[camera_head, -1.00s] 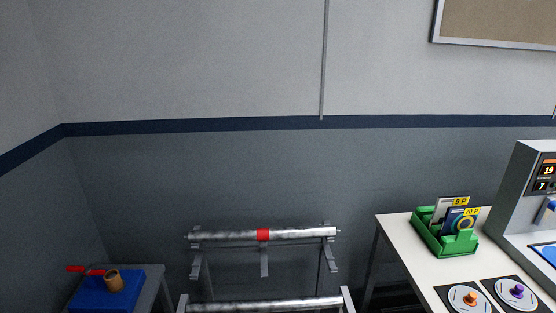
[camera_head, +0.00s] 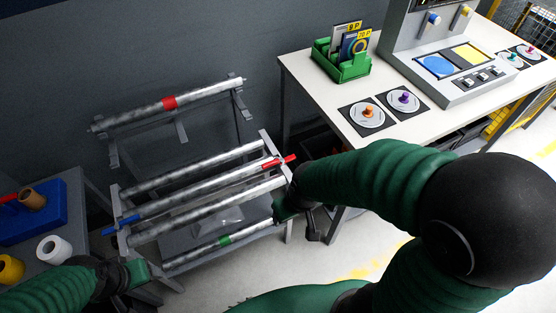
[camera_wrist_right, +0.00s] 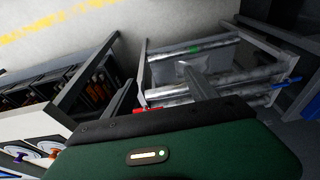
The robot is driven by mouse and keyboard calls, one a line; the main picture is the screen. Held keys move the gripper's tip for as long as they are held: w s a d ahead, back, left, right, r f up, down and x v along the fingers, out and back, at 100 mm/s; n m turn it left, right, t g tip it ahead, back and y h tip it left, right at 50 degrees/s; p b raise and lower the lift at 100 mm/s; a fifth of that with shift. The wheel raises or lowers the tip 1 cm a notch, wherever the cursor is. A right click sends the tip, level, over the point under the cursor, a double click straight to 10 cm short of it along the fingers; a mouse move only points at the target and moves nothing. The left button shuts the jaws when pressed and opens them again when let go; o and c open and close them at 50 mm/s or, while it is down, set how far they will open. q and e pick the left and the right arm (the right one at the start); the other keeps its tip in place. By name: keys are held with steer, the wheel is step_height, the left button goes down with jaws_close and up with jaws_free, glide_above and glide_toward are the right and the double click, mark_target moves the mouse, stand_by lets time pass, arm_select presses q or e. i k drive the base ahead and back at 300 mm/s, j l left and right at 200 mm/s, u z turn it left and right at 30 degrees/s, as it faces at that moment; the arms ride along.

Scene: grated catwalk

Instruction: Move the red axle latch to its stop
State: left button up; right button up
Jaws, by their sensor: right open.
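The red axle latch (camera_head: 279,161) is a short red bar at the right end of a silver axle on the grey rack (camera_head: 268,146). In the right wrist view the red latch (camera_wrist_right: 147,109) shows low between the fingers, partly hidden by the gripper body. My right gripper (camera_head: 300,215) is just below and to the right of the latch in the head view. Its two grey fingers (camera_wrist_right: 162,88) are spread with nothing held between them. My left gripper (camera_head: 137,272) is at the lower left, near the rack's front left leg; its fingers are not clear.
A blue latch (camera_head: 121,224) sits at the rack's left end. A white table (camera_head: 310,83) with a green card holder (camera_head: 342,66) and dials stands right of the rack. A side table (camera_head: 72,205) with a blue box stands left. Floor shows at front right.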

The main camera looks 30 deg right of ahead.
mark_target(281, 162)
steer(key=i+j+z, duration=0.15)
steer(key=i, duration=0.75)
